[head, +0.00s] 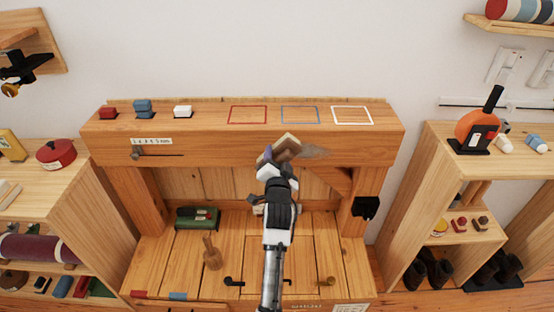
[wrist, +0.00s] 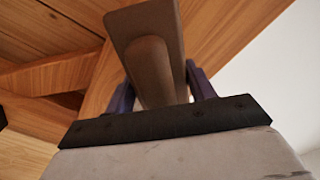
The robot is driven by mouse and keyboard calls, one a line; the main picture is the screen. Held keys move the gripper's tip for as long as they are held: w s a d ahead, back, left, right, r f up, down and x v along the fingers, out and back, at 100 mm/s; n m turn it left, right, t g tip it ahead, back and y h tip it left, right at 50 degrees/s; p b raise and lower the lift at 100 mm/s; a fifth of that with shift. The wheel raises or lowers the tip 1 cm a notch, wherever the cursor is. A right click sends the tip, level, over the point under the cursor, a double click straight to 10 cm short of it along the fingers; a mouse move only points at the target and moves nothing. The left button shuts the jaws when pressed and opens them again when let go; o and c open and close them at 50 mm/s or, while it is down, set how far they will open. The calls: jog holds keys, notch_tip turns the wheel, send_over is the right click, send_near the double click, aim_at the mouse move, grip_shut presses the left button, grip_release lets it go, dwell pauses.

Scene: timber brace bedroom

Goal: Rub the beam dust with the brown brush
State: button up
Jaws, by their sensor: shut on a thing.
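The brown brush (head: 287,144) is in front of the beam (head: 215,122) in the head view, near the middle of its lower front edge. My gripper (head: 268,158) is shut on it. In the wrist view, the brush (wrist: 152,65) shows its flat back and rounded handle between the purple fingers of my gripper (wrist: 160,92). A grey-brown patch, apparently the beam dust (head: 315,151), shows just right of the brush. The brush hides part of that area. I cannot tell whether the brush touches the beam or the dust.
Red, blue and white blocks (head: 182,111) and several coloured outlines (head: 300,114) are on the beam's top. Below are a green box (head: 198,217) and a wooden peg (head: 212,255). Shelves stand left (head: 85,185) and right (head: 410,205). A diagonal brace (head: 335,180) is right of my gripper.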

aim_at(334, 149)
jog(key=shift+s+d, duration=0.1)
jog(key=shift+d, duration=1.6)
jog(key=shift+d+b, duration=1.2)
jog(key=shift+d, duration=2.95)
jog(key=shift+w+d+r+b, duration=0.1)
jog(key=shift+d+b, duration=0.1)
jog(key=shift+d, duration=0.3)
jog(key=shift+w+d+b, duration=0.1)
jog(key=shift+d+b, duration=0.05)
jog(key=shift+d, duration=0.3)
jog(key=shift+d+b, duration=0.6)
jog(key=shift+d, duration=1.2)
